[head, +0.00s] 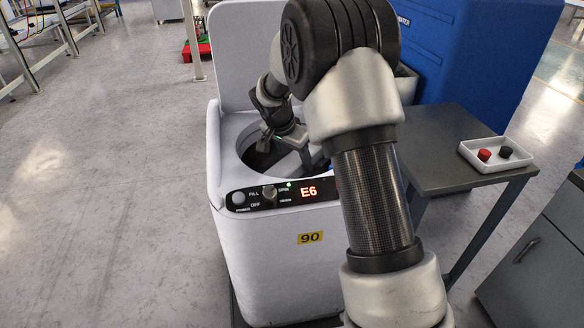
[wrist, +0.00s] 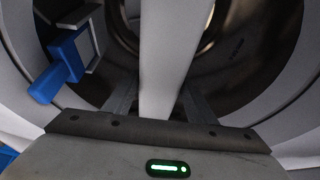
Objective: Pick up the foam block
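My gripper (head: 290,140) reaches down into the round opening of a white top-loading machine (head: 285,265), whose lid (head: 240,50) stands open. In the wrist view my gripper (wrist: 157,105) has its two dark fingers apart. A pale grey upright bar (wrist: 172,45) runs between them; I cannot tell whether it is a part of the machine or the foam block. A gap shows between the left finger and the bar. A blue blocky piece (wrist: 66,62) with a grey frame beside it is at the left of the drum. No thing is clearly the foam block.
The drum wall (wrist: 235,60) curves closely around my gripper. The front panel has knobs and a red "E6" display (head: 309,191). A grey table (head: 440,150) at the right bears a white tray (head: 483,165) with a red and a black knob. A blue cabinet (head: 480,50) stands behind. Floor at left is clear.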

